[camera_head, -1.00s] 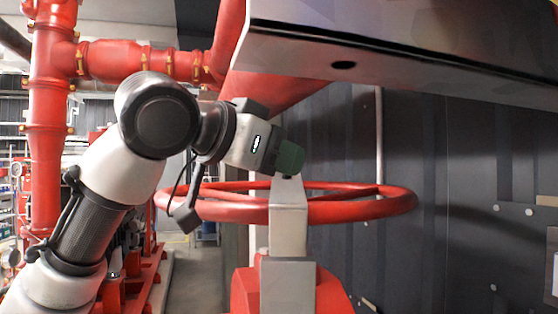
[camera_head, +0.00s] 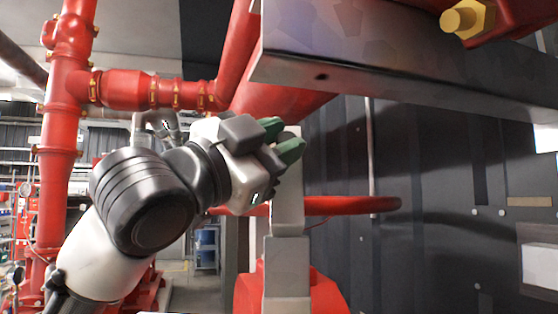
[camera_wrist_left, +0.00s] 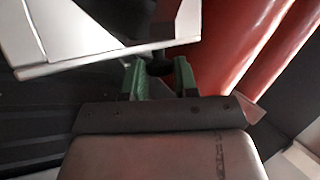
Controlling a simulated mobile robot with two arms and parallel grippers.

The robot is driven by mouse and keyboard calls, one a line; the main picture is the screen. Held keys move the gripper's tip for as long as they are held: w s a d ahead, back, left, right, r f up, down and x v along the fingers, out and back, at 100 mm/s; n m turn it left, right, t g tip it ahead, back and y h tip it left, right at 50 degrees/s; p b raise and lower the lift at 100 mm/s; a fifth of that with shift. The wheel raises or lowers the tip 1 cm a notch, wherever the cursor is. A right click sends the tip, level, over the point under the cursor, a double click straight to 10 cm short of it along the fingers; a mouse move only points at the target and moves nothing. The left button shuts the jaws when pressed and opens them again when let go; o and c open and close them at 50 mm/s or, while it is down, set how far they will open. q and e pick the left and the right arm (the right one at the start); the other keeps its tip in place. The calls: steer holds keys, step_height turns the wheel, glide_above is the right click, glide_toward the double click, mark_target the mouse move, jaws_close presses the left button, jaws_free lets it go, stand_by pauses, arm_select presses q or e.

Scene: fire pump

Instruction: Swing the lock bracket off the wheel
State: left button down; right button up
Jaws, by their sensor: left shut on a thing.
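The lock bracket (camera_head: 288,210) is a grey metal strip standing in front of the red handwheel (camera_head: 350,206). Its upper end rises above the rim, beside my left gripper's fingers. A grey post (camera_head: 287,268) stands below it. My left gripper (camera_head: 282,141) has green fingertips and is shut on the upper part of the bracket; the exact contact is partly hidden. In the left wrist view, the green fingers (camera_wrist_left: 160,72) flank a dark part whose shape is unclear. The wheel's left side is mostly hidden behind my arm. My right gripper is not in view.
A large grey beam (camera_head: 400,75) hangs overhead, close above the gripper. Red pipes (camera_head: 135,90) stand at the left and behind. A dark panelled wall (camera_head: 430,190) lies to the right. A floor aisle (camera_head: 190,285) shows behind my arm.

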arm_select(q)
steer(key=s+f+m+g+h+b, duration=0.4)
steer(key=s+f+m+g+h, duration=0.1)
steer(key=m, duration=0.6)
steer(key=shift+s+m+g+h+b, duration=0.3)
steer(key=shift+g+h, duration=0.4)
steer(key=shift+h, duration=0.7)
steer(key=shift+w+f, duration=0.1)
steer(key=c, duration=0.9)
jaws_free()
steer(key=shift+f, duration=0.1)
